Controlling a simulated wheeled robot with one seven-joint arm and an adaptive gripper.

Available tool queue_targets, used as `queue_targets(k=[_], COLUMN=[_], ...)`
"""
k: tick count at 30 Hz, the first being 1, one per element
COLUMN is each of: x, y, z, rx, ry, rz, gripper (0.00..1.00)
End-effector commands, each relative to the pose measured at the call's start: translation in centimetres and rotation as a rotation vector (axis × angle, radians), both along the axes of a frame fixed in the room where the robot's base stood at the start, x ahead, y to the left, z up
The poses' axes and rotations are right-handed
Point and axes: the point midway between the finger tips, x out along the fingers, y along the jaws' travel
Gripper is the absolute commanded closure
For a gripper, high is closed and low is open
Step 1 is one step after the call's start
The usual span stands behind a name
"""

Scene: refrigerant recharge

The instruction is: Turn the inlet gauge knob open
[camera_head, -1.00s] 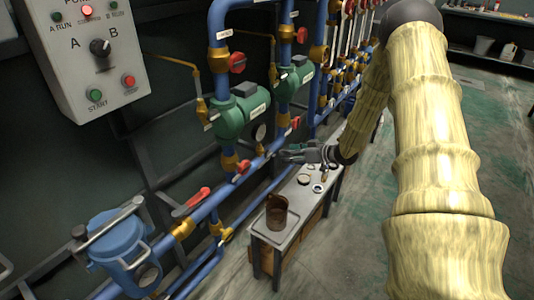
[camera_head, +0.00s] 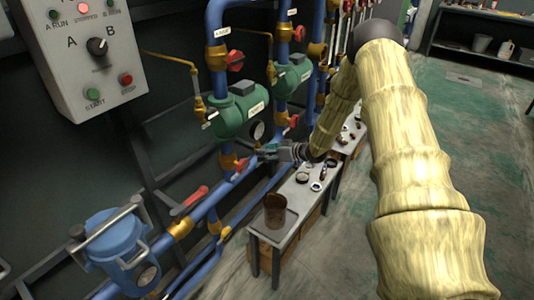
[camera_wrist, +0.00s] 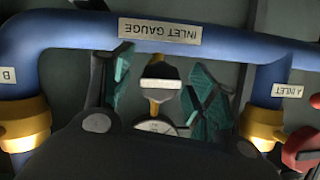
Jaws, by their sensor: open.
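Part of a round white gauge dial (camera_wrist: 156,127) shows beyond the stem; my gripper's body hides the rest. My gripper (camera_wrist: 162,92) is open, with one green-padded finger on each side of the knob. Gaps show between knob and fingers. In the head view my gripper (camera_head: 262,152) is beside the blue pipework, and the knob is too small to make out there.
A blue pipe with a brass fitting (camera_wrist: 262,122) labelled A INLET and a red handle (camera_wrist: 303,140) are close on the right in the wrist view. A narrow bench (camera_head: 262,232) with a brown can (camera_head: 275,211) stands below. A control box (camera_head: 88,55) is upper left.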

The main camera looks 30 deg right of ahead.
Motion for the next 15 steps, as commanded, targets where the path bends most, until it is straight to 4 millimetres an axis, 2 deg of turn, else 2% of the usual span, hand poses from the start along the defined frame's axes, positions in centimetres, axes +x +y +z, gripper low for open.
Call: queue_targets(k=[2,9,15], x=[-0.01,-0.02,-0.03], y=[0.0,-0.01,0.01], z=[0.0,0.0,0.0], rx=[0.0,0.0,-0.005], ry=[0.0,0.0,-0.002], rz=[0.0,0.0,0.0], gripper=[0.44,0.88,0.89])
